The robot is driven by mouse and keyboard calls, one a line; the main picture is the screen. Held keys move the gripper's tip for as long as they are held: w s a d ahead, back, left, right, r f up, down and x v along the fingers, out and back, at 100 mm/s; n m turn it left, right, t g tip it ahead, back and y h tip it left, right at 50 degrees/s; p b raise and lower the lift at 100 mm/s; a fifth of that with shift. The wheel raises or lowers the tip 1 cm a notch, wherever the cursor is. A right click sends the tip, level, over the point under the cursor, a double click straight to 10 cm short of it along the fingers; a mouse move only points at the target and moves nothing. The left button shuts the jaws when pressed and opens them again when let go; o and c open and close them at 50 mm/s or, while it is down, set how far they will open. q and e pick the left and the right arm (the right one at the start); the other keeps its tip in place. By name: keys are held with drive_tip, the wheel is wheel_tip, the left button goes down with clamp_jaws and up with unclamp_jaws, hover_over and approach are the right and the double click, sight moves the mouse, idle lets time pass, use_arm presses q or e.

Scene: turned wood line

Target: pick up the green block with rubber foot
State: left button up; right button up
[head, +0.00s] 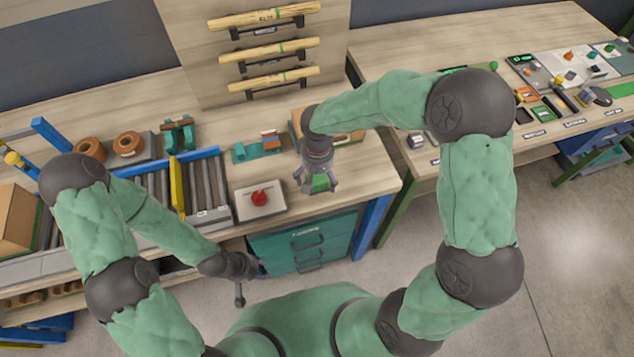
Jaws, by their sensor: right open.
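A green block (320,184) sits near the front edge of the wooden bench, right of the red button box. Its rubber foot cannot be made out. My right gripper (319,187) points down over the block from above, open, with its fingers on either side of it. I cannot tell whether the fingers touch it. My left gripper (240,296) hangs low in front of the bench, away from the block, and its fingers are too small to read.
A box with a red button (260,199) stands left of the block. A roller conveyor (205,186) with a yellow bar lies further left. A green fixture (258,149) and a wooden tray (297,125) are behind. Drawers (305,243) lie below the bench edge.

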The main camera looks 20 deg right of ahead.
sight(317, 178)
wheel_tip(317, 178, down, 3)
drive_tip(key=shift+w+f+b, duration=0.1)
drive_tip(key=shift+f+b, duration=0.05)
drive_tip(key=shift+b, duration=0.2)
drive_tip(key=c, duration=1.4)
drive_tip(key=shift+c, duration=0.2)
drive_tip(key=shift+r, duration=0.4)
drive_tip(key=r, duration=0.1)
drive_tip(key=r+p, duration=0.1)
drive_tip(key=r, duration=0.1)
drive_tip(key=shift+s+a+r+p, duration=0.15)
drive_tip(key=shift+s+r+p, duration=0.1)
drive_tip(key=shift+p, duration=0.05)
drive_tip(key=s+a+r+p, duration=0.2)
drive_tip(key=s+a+r, duration=0.2)
drive_tip(key=s+r, duration=0.4)
drive_tip(key=s, duration=0.4)
drive_tip(key=shift+s+a+r, duration=0.15)
drive_tip(key=shift+s+r, duration=0.25)
